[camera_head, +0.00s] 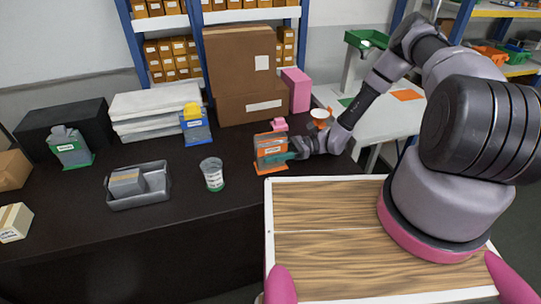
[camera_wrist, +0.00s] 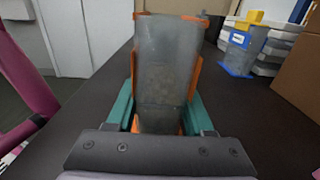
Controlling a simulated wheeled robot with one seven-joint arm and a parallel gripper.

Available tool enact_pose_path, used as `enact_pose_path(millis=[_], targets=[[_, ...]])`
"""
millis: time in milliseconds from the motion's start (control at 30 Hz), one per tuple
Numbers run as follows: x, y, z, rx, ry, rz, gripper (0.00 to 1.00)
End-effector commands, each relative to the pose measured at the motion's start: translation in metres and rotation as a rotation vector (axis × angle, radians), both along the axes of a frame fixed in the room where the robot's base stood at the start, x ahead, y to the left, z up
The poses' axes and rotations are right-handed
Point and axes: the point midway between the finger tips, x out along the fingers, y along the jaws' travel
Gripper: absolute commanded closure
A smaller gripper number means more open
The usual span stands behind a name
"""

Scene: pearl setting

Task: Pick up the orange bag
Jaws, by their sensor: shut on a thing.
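The orange bag (camera_head: 270,148) stands upright near the right part of the dark table, on an orange base and with a pale label on its front. In the wrist view the bag (camera_wrist: 167,70) is a grey, translucent pouch with orange edges, filling the middle of the picture. My gripper (camera_head: 292,150) reaches it from the right. In the wrist view its teal fingers (camera_wrist: 160,112) are closed on both sides of the bag's lower part. I cannot tell whether the bag's base is off the table.
A clear cup (camera_head: 212,174) and a grey tray (camera_head: 138,187) with a box stand left of the bag. A blue bag (camera_head: 195,127), a pink item (camera_head: 279,125) and cardboard boxes (camera_head: 244,75) are behind. A wood-topped surface (camera_head: 330,235) lies in front.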

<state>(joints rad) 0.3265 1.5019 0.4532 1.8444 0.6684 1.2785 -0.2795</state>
Motion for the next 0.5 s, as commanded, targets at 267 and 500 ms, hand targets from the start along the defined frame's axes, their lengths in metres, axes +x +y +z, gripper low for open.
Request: enact_pose_path(millis=[267, 500], targets=[[0.001, 0.000, 0.010, 0.001, -0.001, 0.000, 1.00], [0.000, 0.000, 0.032, 0.001, -0.001, 0.001, 1.00]])
